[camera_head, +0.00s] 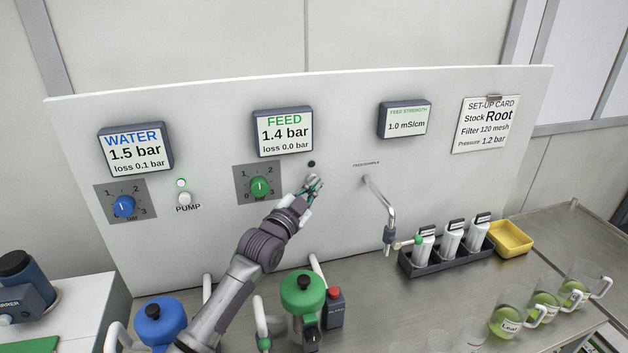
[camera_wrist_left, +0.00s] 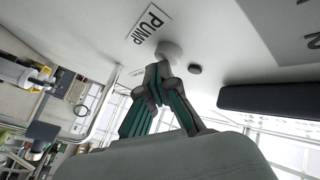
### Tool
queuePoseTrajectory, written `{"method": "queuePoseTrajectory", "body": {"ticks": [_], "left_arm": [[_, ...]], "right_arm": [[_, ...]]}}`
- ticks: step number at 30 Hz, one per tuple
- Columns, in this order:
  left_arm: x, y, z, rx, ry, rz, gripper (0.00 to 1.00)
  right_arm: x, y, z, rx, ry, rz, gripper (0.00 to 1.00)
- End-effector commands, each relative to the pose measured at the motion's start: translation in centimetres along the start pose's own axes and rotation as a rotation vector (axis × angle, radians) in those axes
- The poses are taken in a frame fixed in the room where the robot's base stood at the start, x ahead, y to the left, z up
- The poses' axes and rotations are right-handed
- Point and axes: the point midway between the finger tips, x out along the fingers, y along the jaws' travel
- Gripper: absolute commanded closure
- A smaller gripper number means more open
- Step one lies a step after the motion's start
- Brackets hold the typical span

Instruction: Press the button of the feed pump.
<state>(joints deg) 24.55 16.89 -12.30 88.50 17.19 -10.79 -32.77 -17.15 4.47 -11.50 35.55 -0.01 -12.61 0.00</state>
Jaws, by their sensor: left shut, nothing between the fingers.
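The feed pump button (camera_wrist_left: 170,50) is a round pale knob on the white panel, beside its PUMP label (camera_wrist_left: 148,24). A dark lamp (camera_wrist_left: 195,69) sits next to it; in the head view this lamp (camera_head: 311,164) is also dark, below the FEED display (camera_head: 283,132). My left gripper (camera_head: 313,186) is shut and empty, its tips at the button, mostly covering it in the head view. In the left wrist view the fingertips (camera_wrist_left: 158,70) overlap the button's edge; I cannot tell whether they touch or press it. My right gripper is not in view.
The green feed dial (camera_head: 260,187) is left of the gripper. The water pump's button (camera_head: 185,199) has a lit green lamp (camera_head: 181,183). The sample tap (camera_head: 380,205) sticks out to the right. A green-lidded vessel (camera_head: 302,293) stands below my arm.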

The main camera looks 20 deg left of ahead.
Motion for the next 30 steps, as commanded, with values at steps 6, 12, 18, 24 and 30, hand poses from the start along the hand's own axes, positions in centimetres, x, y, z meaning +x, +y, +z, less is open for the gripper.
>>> {"method": "queuePoseTrajectory", "body": {"ticks": [6,12,18,24,30], "left_arm": [[-0.3,0.2,-0.4,-0.001,-0.001,0.001,1.0],[-1.7,1.2,-1.5,-0.003,0.0,0.001,1.0],[-3.1,2.2,-2.5,-0.003,-0.001,0.002,1.0],[-4.1,3.0,-3.0,-0.001,-0.001,0.001,1.0],[-4.2,3.1,-3.0,0.0,0.0,0.001,1.0]], "right_arm": [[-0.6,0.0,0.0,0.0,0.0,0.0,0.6],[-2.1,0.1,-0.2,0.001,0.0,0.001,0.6],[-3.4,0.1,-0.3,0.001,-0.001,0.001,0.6],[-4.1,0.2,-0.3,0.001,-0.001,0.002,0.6],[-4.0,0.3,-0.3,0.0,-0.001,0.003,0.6]]}}
